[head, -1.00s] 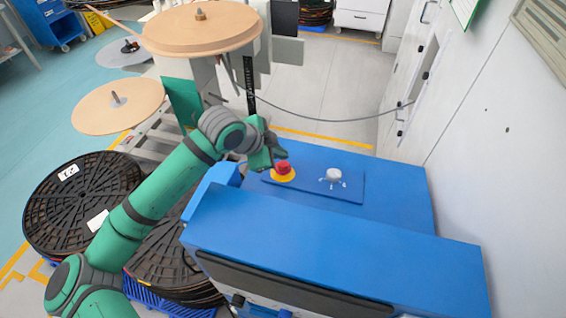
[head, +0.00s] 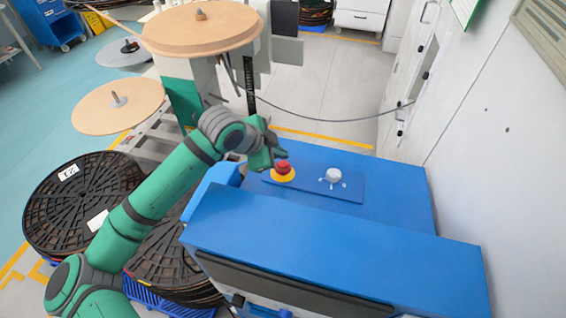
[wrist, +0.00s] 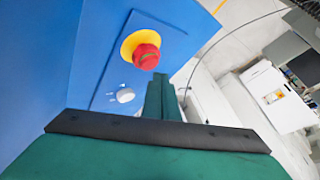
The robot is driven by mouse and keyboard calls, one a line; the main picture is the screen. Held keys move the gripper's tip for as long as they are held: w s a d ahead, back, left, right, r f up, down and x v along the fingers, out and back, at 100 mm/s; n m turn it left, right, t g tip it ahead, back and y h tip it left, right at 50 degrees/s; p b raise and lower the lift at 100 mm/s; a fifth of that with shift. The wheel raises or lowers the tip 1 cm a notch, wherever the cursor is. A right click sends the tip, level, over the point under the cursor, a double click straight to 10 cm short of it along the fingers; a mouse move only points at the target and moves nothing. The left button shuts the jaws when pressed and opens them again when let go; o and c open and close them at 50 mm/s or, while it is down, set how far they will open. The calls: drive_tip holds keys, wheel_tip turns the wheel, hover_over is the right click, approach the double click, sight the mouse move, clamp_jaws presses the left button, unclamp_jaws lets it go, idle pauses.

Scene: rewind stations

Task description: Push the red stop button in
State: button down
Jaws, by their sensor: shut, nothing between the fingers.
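The red stop button (head: 283,166) sits on a yellow round base (head: 283,176) on the blue panel of the machine. It also shows in the wrist view (wrist: 146,56), standing out from its yellow base (wrist: 130,44). My gripper (head: 276,158) is shut and empty. Its tips are close to the button, at its upper left in the head view. In the wrist view the shut fingers (wrist: 163,88) appear just below and right of the button. I cannot tell whether they touch it.
A white knob (head: 333,175) is on the same panel, right of the button. The blue machine housing (head: 330,245) rises in front of the panel. A white wall (head: 500,150) stands at the right. Black reels (head: 80,205) lie at the left.

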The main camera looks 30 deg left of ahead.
sight(281, 162)
drive_tip(key=shift+f, duration=0.15)
drive_tip(key=shift+f, duration=0.25)
drive_tip(key=shift+s+d+f, duration=0.1)
drive_tip(key=shift+s+f, duration=0.05)
drive_tip(key=shift+f, duration=0.45)
idle(1.0)
drive_tip(key=shift+r, duration=1)
drive_tip(key=shift+w+r, duration=0.1)
drive_tip(key=shift+w, duration=0.1)
drive_tip(key=shift+w+r, duration=0.15)
drive_tip(key=shift+r, duration=1.05)
drive_tip(key=shift+w+r, duration=0.15)
drive_tip(key=shift+r, duration=1.05)
drive_tip(key=shift+a, duration=0.2)
